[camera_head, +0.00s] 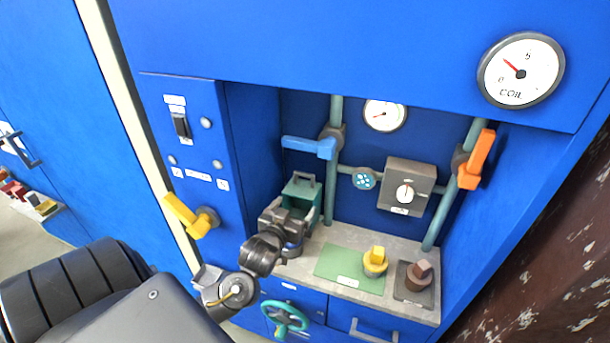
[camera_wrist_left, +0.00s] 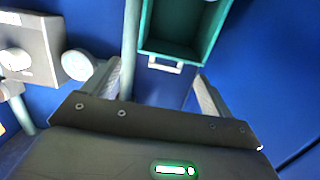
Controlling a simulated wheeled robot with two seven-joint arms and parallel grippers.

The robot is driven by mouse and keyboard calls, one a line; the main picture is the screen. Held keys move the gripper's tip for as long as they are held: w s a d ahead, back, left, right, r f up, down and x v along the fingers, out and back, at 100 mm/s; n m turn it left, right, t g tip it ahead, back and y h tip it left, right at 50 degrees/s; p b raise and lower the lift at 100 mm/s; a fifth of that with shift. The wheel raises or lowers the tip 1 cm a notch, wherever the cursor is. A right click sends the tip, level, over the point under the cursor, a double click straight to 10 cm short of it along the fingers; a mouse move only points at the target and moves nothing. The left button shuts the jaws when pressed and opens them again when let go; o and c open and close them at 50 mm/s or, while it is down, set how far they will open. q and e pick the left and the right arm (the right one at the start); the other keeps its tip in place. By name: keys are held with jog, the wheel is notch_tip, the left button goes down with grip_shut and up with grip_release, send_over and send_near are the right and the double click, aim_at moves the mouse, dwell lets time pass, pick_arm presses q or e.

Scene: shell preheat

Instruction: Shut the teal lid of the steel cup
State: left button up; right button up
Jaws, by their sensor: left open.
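The teal lid (camera_head: 301,193) is a square, hollow, box-like piece at the left of the counter in the head view, with a grey handle above it. In the left wrist view the teal lid (camera_wrist_left: 148,45) is at the top, its hollow inside facing me and a pale tab at its near edge. My left gripper (camera_head: 287,214) is just in front of it, open and empty; its two spread fingers (camera_wrist_left: 160,88) point toward the lid. My right gripper is not in view.
A green mat (camera_head: 335,272) with a yellow-topped knob (camera_head: 375,262) and a dark pad with a brown-topped knob (camera_head: 420,273) are to the right. A blue lever (camera_head: 308,147) and teal pipes (camera_head: 333,190) stand behind. A yellow lever (camera_head: 180,214) sticks out at left.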

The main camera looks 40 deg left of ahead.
aim_at(305, 175)
pick_arm(q)
jog(key=shift+t+y, duration=0.5)
jog(key=shift+t, duration=0.1)
jog(key=w+a+r, duration=0.1)
jog(key=w, duration=0.2)
jog(key=w+a+r+p, duration=0.1)
jog(key=w+a, duration=0.1)
jog(key=w, duration=0.2)
jog(key=w+a, duration=0.2)
jog(key=w, duration=0.2)
jog(key=shift+w+a+r+p, duration=0.2)
jog(key=shift+a+r+p, duration=0.05)
jog(key=shift+r+p, duration=0.15)
jog(key=shift+c, duration=0.3)
jog(key=c, duration=1.2)
jog(key=shift+d, duration=0.15)
jog(key=shift+c, duration=0.6)
